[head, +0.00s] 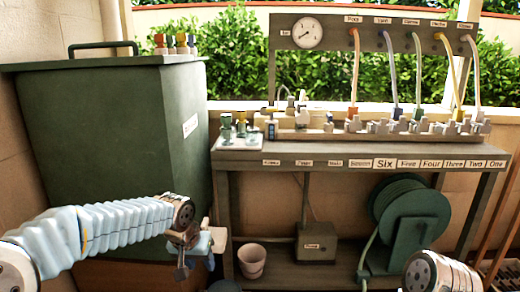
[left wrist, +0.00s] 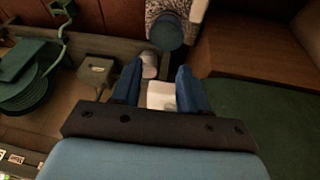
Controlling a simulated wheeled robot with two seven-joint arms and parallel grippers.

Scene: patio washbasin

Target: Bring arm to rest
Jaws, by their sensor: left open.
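My left arm (head: 110,230), in a pale blue ribbed sleeve, reaches in from the left. Its gripper (head: 184,262) hangs pointing down in front of the green cabinet, left of the bench. In the left wrist view, the two dark blue fingers of the left gripper (left wrist: 158,82) stand apart. A white object (left wrist: 161,96) shows between them; I cannot tell how far beyond them it lies. Part of my right arm (head: 435,272) shows at the lower right of the head view; its gripper is out of the picture.
The green cabinet (head: 100,130) stands close behind my left arm. The bench (head: 350,151) holds valves and labels, with a gauge panel (head: 345,40) above. Below are a pale pot (head: 251,262), a box (head: 316,243) and a hose reel (head: 415,220). A round-topped container (left wrist: 167,32) shows in the wrist view.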

